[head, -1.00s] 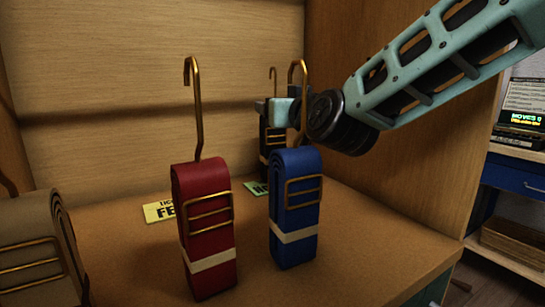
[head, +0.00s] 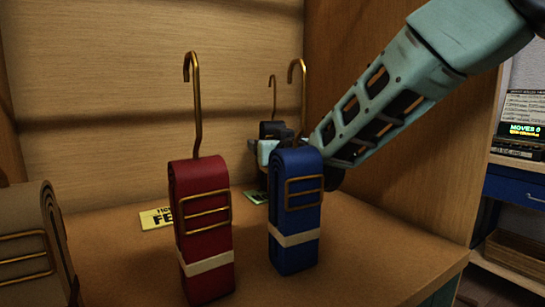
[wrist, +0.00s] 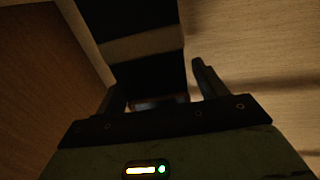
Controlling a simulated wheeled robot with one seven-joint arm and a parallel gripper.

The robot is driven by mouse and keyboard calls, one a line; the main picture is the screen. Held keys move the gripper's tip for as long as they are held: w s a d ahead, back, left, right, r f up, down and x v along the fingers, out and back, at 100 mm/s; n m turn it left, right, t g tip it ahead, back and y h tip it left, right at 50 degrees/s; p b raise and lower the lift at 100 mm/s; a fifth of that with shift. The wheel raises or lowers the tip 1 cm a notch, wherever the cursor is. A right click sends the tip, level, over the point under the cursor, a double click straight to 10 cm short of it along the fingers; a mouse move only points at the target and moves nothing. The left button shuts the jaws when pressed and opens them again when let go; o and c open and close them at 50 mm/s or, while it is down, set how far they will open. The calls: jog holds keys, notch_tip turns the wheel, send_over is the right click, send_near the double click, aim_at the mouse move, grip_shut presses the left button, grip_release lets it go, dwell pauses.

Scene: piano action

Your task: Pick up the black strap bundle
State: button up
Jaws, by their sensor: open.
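The black strap bundle (head: 270,130) stands at the back of the shelf, its brass hook upright. The blue bundle and my arm hide most of it in the head view. In the wrist view the black bundle (wrist: 140,55) has a pale band and reaches down between the two fingers of my gripper (wrist: 155,85). The fingers are open on either side of it; I cannot tell whether they touch it. In the head view my gripper (head: 265,150) is low, behind the blue bundle and mostly hidden.
A blue strap bundle (head: 296,220) stands close in front of my gripper. A red bundle (head: 203,230) stands to its left, and a tan bundle (head: 30,250) at the far left. A yellow label (head: 157,218) lies behind the red one. A wooden side wall (head: 400,130) is at right.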

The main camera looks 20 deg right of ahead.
jog(key=shift+w, duration=0.5)
jog(key=c, duration=1.2)
